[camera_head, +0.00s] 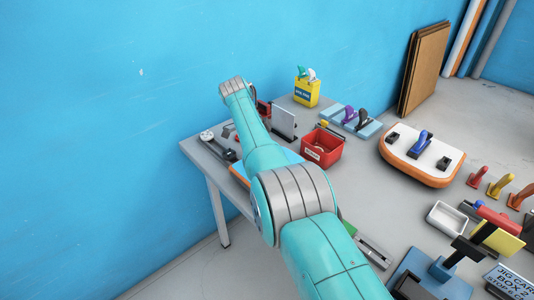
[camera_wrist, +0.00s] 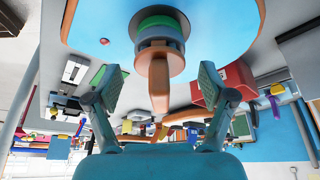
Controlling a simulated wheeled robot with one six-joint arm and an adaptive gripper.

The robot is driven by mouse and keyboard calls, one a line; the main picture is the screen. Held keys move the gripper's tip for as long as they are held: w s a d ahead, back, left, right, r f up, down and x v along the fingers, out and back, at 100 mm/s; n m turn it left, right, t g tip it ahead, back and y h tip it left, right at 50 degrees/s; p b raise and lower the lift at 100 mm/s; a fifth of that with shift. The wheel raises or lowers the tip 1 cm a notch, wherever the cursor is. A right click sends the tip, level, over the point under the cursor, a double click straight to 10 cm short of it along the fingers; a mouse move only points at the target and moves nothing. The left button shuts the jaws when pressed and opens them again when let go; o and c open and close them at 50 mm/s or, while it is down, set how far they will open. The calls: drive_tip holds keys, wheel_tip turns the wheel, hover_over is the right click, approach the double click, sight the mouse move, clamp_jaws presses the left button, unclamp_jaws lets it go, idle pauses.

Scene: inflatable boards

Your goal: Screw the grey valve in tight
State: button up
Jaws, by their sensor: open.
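In the wrist view a valve with grey and green rings (camera_wrist: 160,24) sits on a blue board (camera_wrist: 90,20). An orange-brown grip (camera_wrist: 159,85) sticks out from the rings towards my gripper (camera_wrist: 159,88). My gripper is open, with one finger on each side of the grip and a gap visible on both sides. I cannot tell how far in the valve is seated. In the head view my arm covers most of a blue board with an orange edge (camera_head: 239,173), and my gripper and the valve are hidden there.
A red bin (camera_head: 321,147) stands right of my arm; it also shows in the wrist view (camera_wrist: 207,82). A grey upright plate (camera_head: 284,123) and a yellow tub (camera_head: 306,92) are behind. A white board with an orange rim (camera_head: 405,170) lies further right. The blue wall is close on the left.

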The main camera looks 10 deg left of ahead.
drive_tip(key=shift+r, duration=2.5)
drive_tip(key=shift+n+t, duration=0.7)
drive_tip(key=shift+n, duration=1.3)
drive_tip(key=shift+f+n+y, duration=0.1)
drive_tip(key=shift+n+y, duration=0.2)
drive_tip(key=shift+n, duration=0.1)
drive_tip(key=n+t, duration=0.1)
drive_tip(key=n, duration=0.2)
drive_tip(key=shift+y, duration=0.3)
